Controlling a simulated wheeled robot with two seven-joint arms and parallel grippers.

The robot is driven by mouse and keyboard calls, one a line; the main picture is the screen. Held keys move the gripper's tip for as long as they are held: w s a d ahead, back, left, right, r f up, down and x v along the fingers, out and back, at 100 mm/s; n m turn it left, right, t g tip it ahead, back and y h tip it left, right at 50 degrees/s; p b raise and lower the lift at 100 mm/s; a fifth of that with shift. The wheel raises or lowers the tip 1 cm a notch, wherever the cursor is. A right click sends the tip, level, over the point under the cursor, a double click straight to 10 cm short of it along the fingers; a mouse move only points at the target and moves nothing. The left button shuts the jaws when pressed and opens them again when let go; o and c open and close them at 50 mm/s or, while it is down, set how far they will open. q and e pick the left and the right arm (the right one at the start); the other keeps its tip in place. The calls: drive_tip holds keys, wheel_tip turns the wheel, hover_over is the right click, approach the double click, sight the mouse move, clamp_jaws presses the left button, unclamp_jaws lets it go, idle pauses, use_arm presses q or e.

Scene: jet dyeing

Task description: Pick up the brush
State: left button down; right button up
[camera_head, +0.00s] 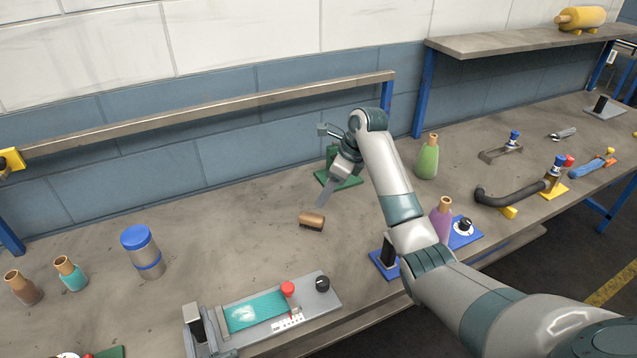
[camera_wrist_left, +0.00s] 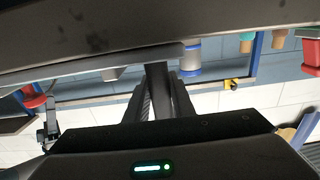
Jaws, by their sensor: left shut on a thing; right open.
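The brush (camera_head: 312,221) lies on the bench in the head view, with a brown wooden back on top and dark bristles below. My right gripper (camera_head: 322,199) points down just behind and above the brush. It is open and apart from the brush, its fingers seen nearly edge-on. My left gripper (camera_wrist_left: 161,98) shows only in the left wrist view, shut on a dark grey bar-like thing (camera_wrist_left: 159,84) that I cannot identify. My left gripper is outside the head view, and the brush is not visible in the wrist view.
A blue-lidded jar (camera_head: 140,252) stands left of the brush. A control panel (camera_head: 268,311) with a red button lies in front. A green bottle (camera_head: 427,158) and a purple bottle (camera_head: 441,222) stand to the right. Bare bench surrounds the brush's left side.

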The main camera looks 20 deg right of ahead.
drive_tip(key=o, duration=0.9)
drive_tip(key=shift+c, duration=0.2)
drive_tip(key=n+h, duration=0.5)
drive_tip(key=n, duration=0.8)
approach(310, 217)
drive_tip(key=n, duration=0.1)
drive_tip(key=a+n+h, duration=0.1)
drive_tip(key=n, duration=0.1)
drive_tip(key=r+n, duration=0.1)
drive_tip(key=n, duration=0.1)
drive_tip(key=shift+s+a, duration=0.15)
drive_tip(key=shift+a, duration=0.15)
drive_tip(key=shift+f, duration=0.1)
drive_tip(key=shift+x, duration=3.4)
drive_tip(key=shift+d, duration=0.15)
